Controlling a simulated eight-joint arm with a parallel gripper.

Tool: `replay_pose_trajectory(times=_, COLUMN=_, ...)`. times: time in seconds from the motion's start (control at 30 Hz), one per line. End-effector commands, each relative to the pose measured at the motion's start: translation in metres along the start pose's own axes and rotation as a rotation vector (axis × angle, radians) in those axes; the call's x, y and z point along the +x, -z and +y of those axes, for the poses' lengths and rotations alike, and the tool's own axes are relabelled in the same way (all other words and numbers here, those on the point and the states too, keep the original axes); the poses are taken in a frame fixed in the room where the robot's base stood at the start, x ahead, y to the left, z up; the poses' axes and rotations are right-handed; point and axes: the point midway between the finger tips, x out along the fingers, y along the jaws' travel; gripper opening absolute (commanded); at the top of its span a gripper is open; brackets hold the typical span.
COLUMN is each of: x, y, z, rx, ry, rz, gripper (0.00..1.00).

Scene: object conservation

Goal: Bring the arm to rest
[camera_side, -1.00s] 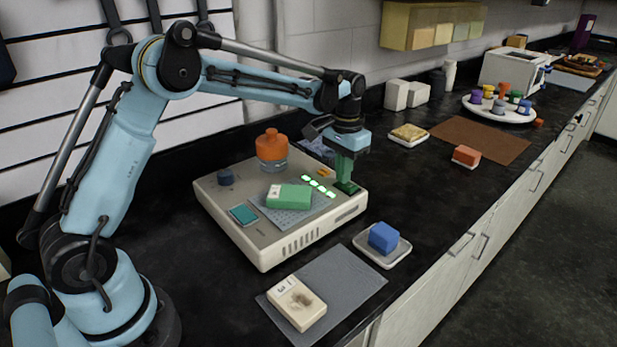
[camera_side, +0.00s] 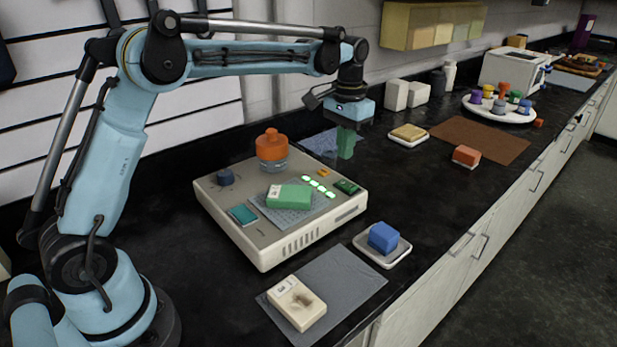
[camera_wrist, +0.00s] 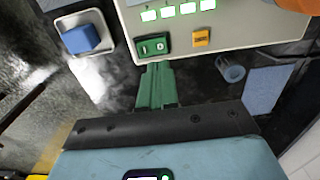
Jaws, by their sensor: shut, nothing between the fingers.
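My gripper (camera_side: 345,145) has green fingers and hangs pointing down in the side view, above the counter behind the right end of a beige box-shaped device (camera_side: 262,236). The fingers are shut together with nothing held, and they also show in the wrist view (camera_wrist: 157,72). A dark green switch piece (camera_side: 346,187) sits on the device's right corner, apart from the fingertips; it shows just beyond them in the wrist view (camera_wrist: 153,46). My arm is raised and stretched to the right over the device.
On the device are an orange-topped jar (camera_side: 271,146), a green block (camera_side: 289,196) and several lit buttons. A blue block (camera_side: 383,237) sits on a white dish in front. A beige block (camera_side: 297,302) lies on a grey mat. A white round tray (camera_side: 500,112) stands farther back.

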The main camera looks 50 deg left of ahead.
Motion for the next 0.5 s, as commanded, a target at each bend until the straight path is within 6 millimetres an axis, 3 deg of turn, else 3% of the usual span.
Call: replay_pose_trajectory(times=0.5, x=-0.0087, y=-0.0028, z=0.0006, rx=0.000, ry=0.000, rz=0.008, gripper=0.00)
